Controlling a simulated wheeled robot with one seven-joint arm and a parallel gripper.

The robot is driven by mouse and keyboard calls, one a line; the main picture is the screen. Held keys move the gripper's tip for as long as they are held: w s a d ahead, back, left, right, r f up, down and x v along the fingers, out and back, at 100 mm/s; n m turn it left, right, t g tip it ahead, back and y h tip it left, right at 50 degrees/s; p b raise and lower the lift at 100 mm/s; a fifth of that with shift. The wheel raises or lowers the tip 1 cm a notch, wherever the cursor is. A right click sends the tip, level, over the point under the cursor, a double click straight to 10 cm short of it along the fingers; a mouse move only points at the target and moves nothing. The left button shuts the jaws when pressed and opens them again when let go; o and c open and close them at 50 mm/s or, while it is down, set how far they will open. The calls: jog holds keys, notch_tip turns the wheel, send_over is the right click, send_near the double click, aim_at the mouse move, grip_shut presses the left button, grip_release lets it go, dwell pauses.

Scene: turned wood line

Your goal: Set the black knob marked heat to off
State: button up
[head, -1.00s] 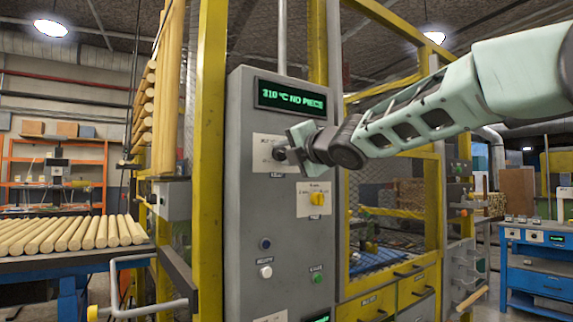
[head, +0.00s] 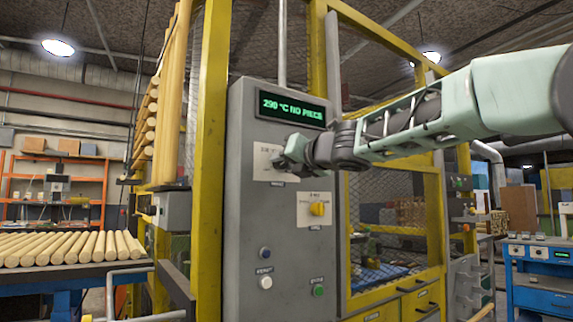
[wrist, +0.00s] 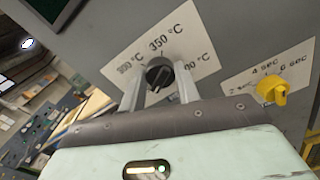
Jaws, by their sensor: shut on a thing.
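The black knob (wrist: 158,74) sits on a white label with temperature marks on the grey control panel (head: 252,215). In the wrist view the label reads 350 °C above the knob, with other °C marks to the left and right, partly hidden. I cannot see an off mark. My gripper (head: 281,158) reaches the panel from the right; in the wrist view its two fingers stand on either side of the knob, shut on it. In the head view my gripper hides the knob. The green display (head: 292,107) above reads about 290 °C NO PIECE.
A yellow knob (head: 317,208) with second marks is below right of the black knob. Blue (head: 265,253), white (head: 265,282) and green (head: 318,290) buttons sit lower on the panel. A yellow frame post (head: 210,150) stands left of it; wooden rods (head: 75,247) lie further left.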

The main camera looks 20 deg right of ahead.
jog(key=shift+f, duration=0.15)
dwell(0.3)
jog(key=o, duration=1)
